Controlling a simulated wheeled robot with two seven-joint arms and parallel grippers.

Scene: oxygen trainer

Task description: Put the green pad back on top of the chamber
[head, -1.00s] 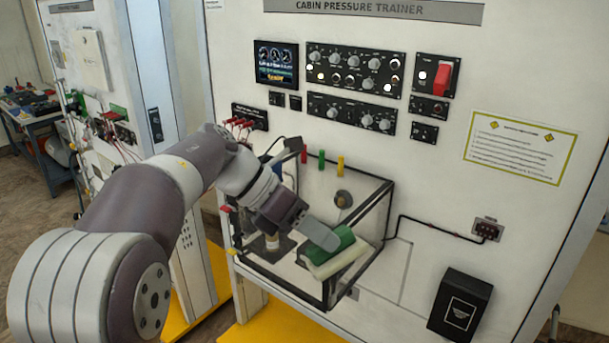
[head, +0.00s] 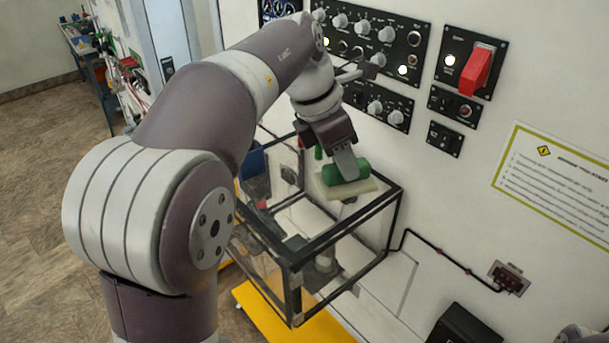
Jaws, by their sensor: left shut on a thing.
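The green pad (head: 349,174) is a rounded green block with a pale cream slab (head: 348,189) under it. My left gripper (head: 345,164) is shut on the green block from above; a grey finger shows in front of it. The chamber (head: 291,262) is a clear box with a black frame, fixed to the trainer's front panel. The pad shows over the back right part of the chamber's top, close to the panel, and looks held above the frame. I cannot tell whether it touches the chamber. My right gripper is not in view.
Control panels with knobs (head: 391,122) and a red switch (head: 478,70) are on the wall above the chamber. A black cable (head: 432,246) runs from its right side to a small socket (head: 509,278). A yellow base (head: 318,330) lies below.

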